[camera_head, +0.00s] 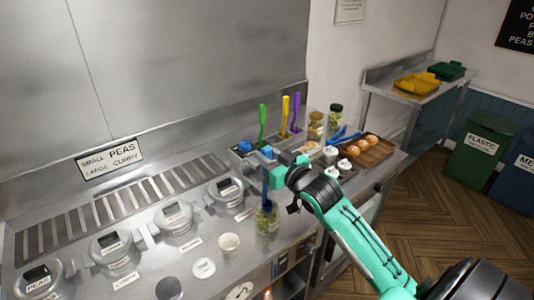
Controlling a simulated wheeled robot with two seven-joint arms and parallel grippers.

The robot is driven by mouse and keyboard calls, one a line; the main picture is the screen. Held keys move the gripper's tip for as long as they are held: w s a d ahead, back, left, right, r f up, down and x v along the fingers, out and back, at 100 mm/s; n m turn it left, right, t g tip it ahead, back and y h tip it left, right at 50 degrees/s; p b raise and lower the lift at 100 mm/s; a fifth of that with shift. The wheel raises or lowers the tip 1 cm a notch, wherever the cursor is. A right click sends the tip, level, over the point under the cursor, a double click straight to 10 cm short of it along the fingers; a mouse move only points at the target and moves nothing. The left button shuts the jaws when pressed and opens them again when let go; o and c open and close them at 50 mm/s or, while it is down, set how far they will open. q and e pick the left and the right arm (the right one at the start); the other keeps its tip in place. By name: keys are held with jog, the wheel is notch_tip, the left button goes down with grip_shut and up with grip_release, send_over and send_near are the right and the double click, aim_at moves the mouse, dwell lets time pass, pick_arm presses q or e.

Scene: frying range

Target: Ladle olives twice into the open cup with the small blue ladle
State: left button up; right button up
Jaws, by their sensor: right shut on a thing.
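My right gripper (270,165) comes in from the right and is shut on the upright handle of the small blue ladle (265,187). The ladle's lower end goes down into a glass jar of olives (267,222), so its bowl is hidden. The open cup (229,244), pale and round, stands on the steel counter just left of the jar. I cannot tell what is inside the cup. My left gripper is not in view.
A white lid (204,267) lies near the cup. Several lidded pots (174,217) line the counter to the left. Behind the gripper stand green (262,122), yellow (285,112) and purple (296,110) handles. A wooden tray of buns (377,150) sits at the right.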

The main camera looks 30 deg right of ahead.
jog(key=shift+f+b, duration=1.25)
jog(key=shift+f, duration=1.65)
jog(key=shift+r, duration=0.1)
notch_tip(320, 180, up, 7)
jog(key=p, duration=0.7)
